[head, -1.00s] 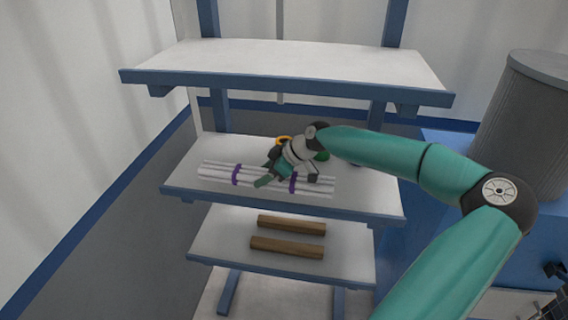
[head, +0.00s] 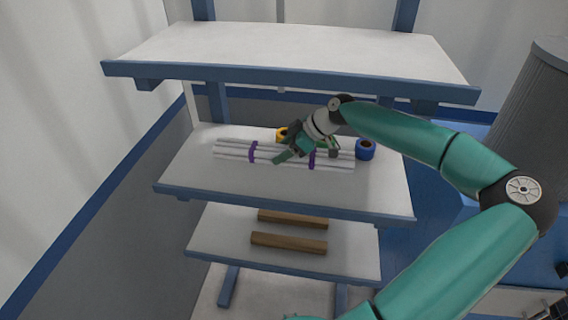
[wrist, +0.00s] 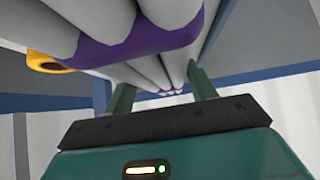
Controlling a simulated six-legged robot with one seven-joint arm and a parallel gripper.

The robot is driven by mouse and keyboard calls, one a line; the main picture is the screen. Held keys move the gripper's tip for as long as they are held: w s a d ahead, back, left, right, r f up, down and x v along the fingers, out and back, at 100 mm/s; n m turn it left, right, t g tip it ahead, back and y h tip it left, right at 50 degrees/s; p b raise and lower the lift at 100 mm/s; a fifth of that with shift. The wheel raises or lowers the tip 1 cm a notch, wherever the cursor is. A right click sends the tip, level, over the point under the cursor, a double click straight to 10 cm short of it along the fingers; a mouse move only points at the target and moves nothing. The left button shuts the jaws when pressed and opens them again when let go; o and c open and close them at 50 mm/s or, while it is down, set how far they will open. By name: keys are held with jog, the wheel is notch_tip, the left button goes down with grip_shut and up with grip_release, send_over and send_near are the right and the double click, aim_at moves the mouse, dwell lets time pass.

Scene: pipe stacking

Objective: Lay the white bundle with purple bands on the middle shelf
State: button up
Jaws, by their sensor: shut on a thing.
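The white bundle with purple bands (head: 233,151) lies lengthwise over the middle shelf (head: 200,179), roughly level with it. I cannot tell whether it touches the surface. My gripper (head: 288,156) is shut on the bundle between its two bands, coming from the upper right. In the wrist view, the fingers (wrist: 160,92) stand on either side of the white pipes (wrist: 147,72), with a purple band (wrist: 140,42) close to the camera. My gripper and wrist hide part of the bundle's middle.
Behind the bundle on the middle shelf are a yellow roll (head: 281,134) and a blue roll (head: 366,149); a green thing between them is mostly hidden. The top shelf (head: 280,50) overhangs. Brown bars (head: 289,244) lie on the lower shelf. The middle shelf's front strip is clear.

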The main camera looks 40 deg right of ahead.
notch_tip(320, 180, down, 7)
jog(key=shift+w+r, duration=0.1)
jog(key=shift+r, duration=0.1)
jog(key=o, duration=1.2)
jog(key=v, duration=1.2)
